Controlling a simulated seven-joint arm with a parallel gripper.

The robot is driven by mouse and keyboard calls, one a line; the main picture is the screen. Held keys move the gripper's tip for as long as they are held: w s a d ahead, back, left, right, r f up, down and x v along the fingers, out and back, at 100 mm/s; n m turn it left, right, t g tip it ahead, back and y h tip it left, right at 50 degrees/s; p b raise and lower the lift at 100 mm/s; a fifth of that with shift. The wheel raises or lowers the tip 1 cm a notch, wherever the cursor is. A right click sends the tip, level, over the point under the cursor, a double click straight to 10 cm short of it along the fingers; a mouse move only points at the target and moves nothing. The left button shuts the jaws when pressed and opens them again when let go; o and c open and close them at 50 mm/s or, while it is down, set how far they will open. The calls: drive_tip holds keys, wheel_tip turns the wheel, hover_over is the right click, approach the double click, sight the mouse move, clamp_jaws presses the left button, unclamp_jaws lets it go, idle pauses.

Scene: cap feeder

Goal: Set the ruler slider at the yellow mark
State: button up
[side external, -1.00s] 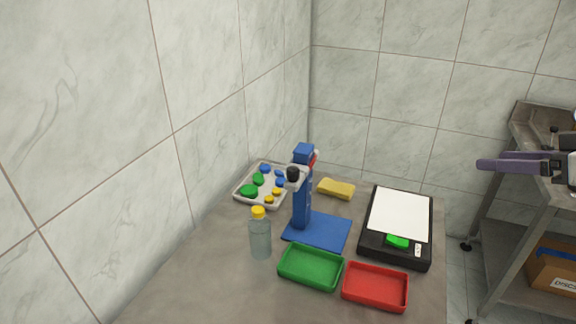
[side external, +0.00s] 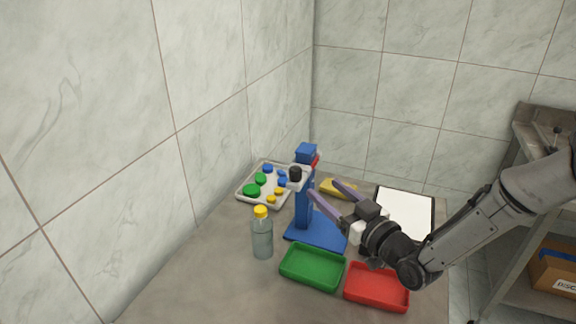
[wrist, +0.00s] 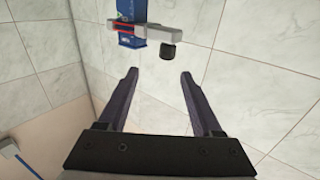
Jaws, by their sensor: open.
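The blue ruler column (side external: 304,212) stands upright on a blue base plate (side external: 318,234). Near its top is a light grey slider (wrist: 150,32) with a black knob (wrist: 167,52); the knob also shows in the side view (side external: 295,174). A red part shows at the slider in the wrist view. I cannot make out a yellow mark on the column. My gripper (side external: 323,188) is open and empty, its purple fingers just right of the column. In the wrist view, the slider and knob are beyond the open fingertips (wrist: 159,73), apart from them.
A bottle with a yellow cap (side external: 262,237) stands left of the base. A green tray (side external: 312,284) and a red tray (side external: 376,305) are in front. A tray of caps (side external: 247,203) and a yellow sponge (side external: 335,193) lie behind.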

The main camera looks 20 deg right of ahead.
drive_tip(key=w+a, duration=0.3)
drive_tip(key=w, duration=1)
drive_tip(key=shift+a+f, duration=0.2)
drive_tip(key=shift+a, duration=0.15)
clamp_jaws()
idle(1.0)
